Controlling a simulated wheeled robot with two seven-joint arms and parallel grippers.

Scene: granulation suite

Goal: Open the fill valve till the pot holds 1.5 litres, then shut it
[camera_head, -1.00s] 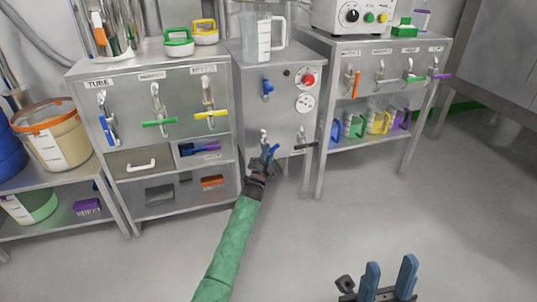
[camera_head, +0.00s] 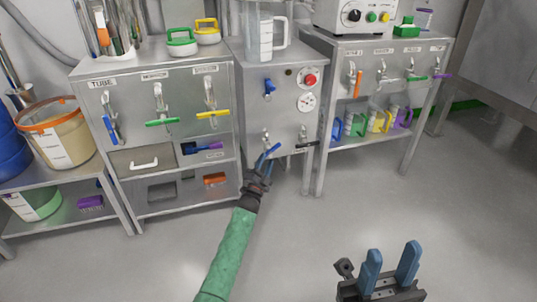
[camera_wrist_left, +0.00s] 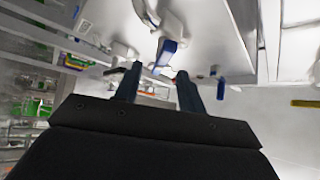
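The clear pot (camera_head: 265,40), a graduated jug with a handle, stands on top of the middle steel cabinet (camera_head: 290,115). Low on that cabinet's front are a tap with a blue lever (camera_head: 272,151) and one with a black lever (camera_head: 308,144). I cannot read which is the fill valve. My left gripper (camera_head: 264,168) is just below the blue lever. In the left wrist view its fingers (camera_wrist_left: 157,82) are apart, with a blue handle (camera_wrist_left: 165,52) ahead of the gap; contact is unclear. My right gripper (camera_head: 392,262) is open and empty. The pot's level is unclear.
A blue valve handle (camera_head: 270,87), a red button (camera_head: 310,79) and a round gauge (camera_head: 306,102) sit higher on the cabinet. Cabinets with more coloured taps stand left and right. The floor (camera_head: 300,235) in front is clear.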

